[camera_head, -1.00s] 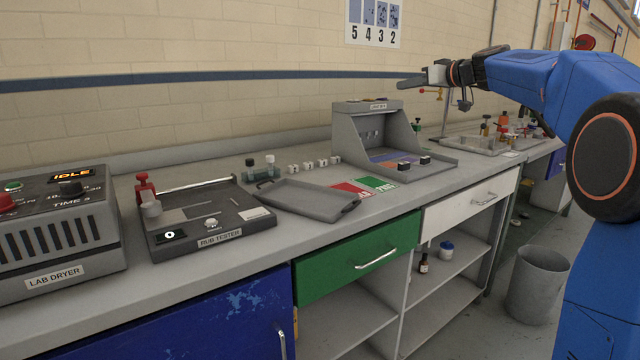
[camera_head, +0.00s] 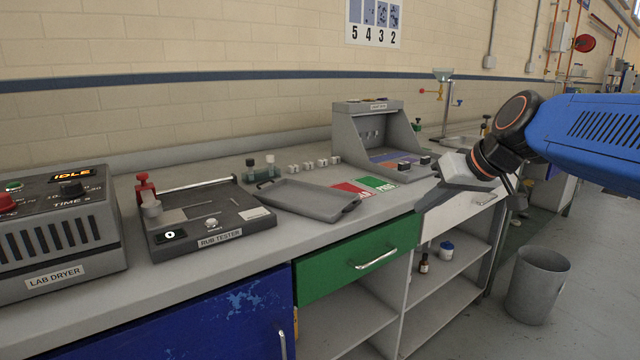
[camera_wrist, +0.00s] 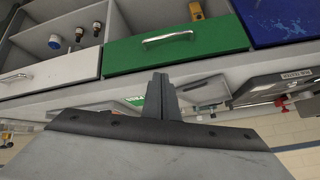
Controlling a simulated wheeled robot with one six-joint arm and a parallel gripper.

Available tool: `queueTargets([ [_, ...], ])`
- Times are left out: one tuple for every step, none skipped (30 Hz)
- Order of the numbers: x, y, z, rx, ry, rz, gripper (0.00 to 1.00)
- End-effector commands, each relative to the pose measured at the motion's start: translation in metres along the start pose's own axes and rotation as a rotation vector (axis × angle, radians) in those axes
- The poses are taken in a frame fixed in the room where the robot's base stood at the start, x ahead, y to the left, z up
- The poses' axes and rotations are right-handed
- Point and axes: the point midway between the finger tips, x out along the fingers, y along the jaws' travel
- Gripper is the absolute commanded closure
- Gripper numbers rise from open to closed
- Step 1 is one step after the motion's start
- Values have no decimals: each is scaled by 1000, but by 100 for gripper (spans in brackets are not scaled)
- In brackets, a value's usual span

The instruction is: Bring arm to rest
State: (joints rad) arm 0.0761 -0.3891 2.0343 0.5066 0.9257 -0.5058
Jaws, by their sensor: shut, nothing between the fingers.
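My blue arm (camera_head: 590,130) reaches in from the right in the head view, with the elbow-side link roughly level. My gripper (camera_head: 425,205) points left and down, in front of the bench's front edge near the white drawer. In the wrist view my gripper (camera_wrist: 161,95) has its two fingers together with nothing between them. The green drawer (camera_wrist: 178,48) appears beyond the fingertips there.
The bench holds a lab dryer (camera_head: 55,235), a rub tester (camera_head: 205,222), a grey tray (camera_head: 305,200) and a grey light booth (camera_head: 375,135). A grey bin (camera_head: 537,285) stands on the floor at right. Open floor lies beyond it.

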Motion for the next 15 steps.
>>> queueTargets([
  [-2,-2,28,11,-26,20,100],
  [-3,-2,44,20,-42,34,100],
  [-4,-2,65,32,-63,53,100],
  [-4,-2,80,41,-79,68,100],
  [-4,-1,96,48,-94,83,100],
  [-5,0,117,59,-113,103,100],
  [-5,1,133,67,-128,118,100],
  [-6,2,149,75,-141,134,100],
  [-6,4,170,86,-159,156,100],
  [-6,5,185,94,-172,172,100],
  [-6,7,200,101,-183,189,100],
  [-6,9,220,110,-198,210,100],
  [-6,11,234,116,-209,226,100],
  [-6,13,246,122,-218,241,100],
  [-6,16,262,129,-228,260,100],
])
